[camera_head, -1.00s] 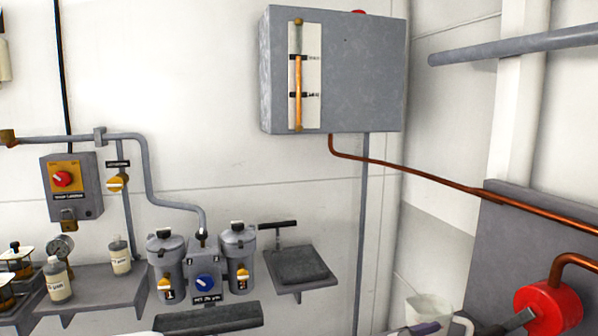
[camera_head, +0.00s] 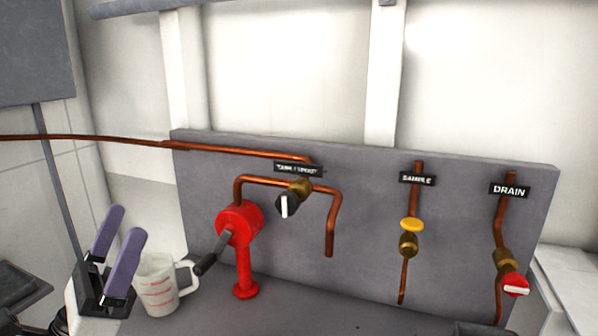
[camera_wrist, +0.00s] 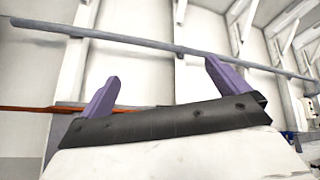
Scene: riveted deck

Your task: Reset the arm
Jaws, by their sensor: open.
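My gripper (camera_head: 115,248) shows at the lower left in the head view, with two purple fingers standing up and apart on a dark base. It is open, and nothing shows between its fingers. A white measuring jug (camera_head: 159,287) with red markings stands just to the right of it in the picture; I cannot tell how far apart they are in depth. In the wrist view my gripper (camera_wrist: 160,82) has its two purple fingers wide apart, with wall, a grey pipe and a copper line behind.
A grey panel (camera_head: 365,213) carries a red hand pump (camera_head: 240,225) with a crank, a black-and-white tank valve (camera_head: 288,204), a yellow sample valve (camera_head: 411,224) and a red drain valve (camera_head: 515,285). A grey bench (camera_head: 290,308) lies below. A copper pipe (camera_head: 90,138) runs in from the left.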

